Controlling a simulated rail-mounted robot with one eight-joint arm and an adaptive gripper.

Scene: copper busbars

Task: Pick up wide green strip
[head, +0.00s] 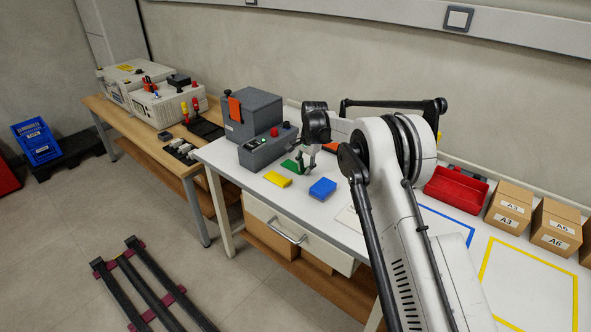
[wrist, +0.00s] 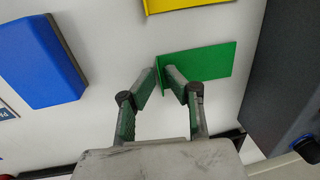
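The green strip (head: 289,165) lies on the white table in front of the grey machine. In the wrist view the green strip (wrist: 212,62) is a flat plate with a raised lip along its left edge. My gripper (head: 302,170) points down at the strip's near end. In the wrist view my gripper (wrist: 162,76) has its two fingers apart, with a narrow gap between the tips at the lip. The right finger overlaps the strip in the picture; the left finger is just outside it. Whether either finger touches the strip cannot be told.
A yellow piece (head: 277,179) and a blue piece (head: 322,188) lie close by on the white table (head: 240,170). The grey machine (head: 255,115) stands just behind. A red bin (head: 455,190) and cardboard boxes (head: 508,207) stand to the right.

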